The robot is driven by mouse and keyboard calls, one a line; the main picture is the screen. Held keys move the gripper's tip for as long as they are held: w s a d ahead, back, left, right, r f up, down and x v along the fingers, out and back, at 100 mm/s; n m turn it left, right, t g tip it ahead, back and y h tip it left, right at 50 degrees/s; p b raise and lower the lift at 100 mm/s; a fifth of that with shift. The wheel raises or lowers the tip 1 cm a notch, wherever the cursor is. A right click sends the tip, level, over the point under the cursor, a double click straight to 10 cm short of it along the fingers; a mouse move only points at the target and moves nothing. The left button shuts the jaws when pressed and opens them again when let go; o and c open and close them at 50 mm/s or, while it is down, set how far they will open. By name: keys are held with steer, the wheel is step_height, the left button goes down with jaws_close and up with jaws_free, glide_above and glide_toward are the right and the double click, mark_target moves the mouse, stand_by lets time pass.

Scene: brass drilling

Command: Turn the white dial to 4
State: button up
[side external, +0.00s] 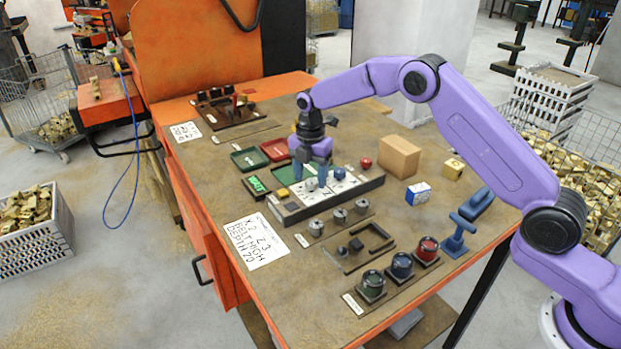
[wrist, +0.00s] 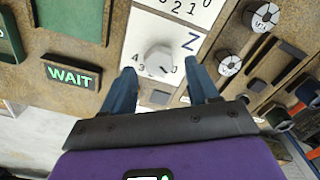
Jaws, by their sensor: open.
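The white dial (wrist: 158,61) sits on a white panel marked Z, with a number scale including 4 and 3 around it. Its pointer direction is too small to read surely. In the side view the dial (side external: 311,185) is on the long grey console (side external: 300,211), below my gripper. My gripper (wrist: 160,68) is open, with one blue finger on each side of the dial and visible gaps between them and it. In the side view my gripper (side external: 310,178) points down over the console; whether the fingers reach down around the dial is hard to tell.
A lit green WAIT sign (wrist: 70,75) stands left of the dial. Another knob (side external: 340,173) is close by on the console. Several grey knobs (side external: 340,215) stand in front. A cardboard box (side external: 399,157) and a note reading X 2, Z 3 (side external: 256,241) are on the table.

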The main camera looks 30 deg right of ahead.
steer(key=shift+f, duration=0.65)
steer(key=c, duration=1.1)
steer(key=shift+o, duration=0.2)
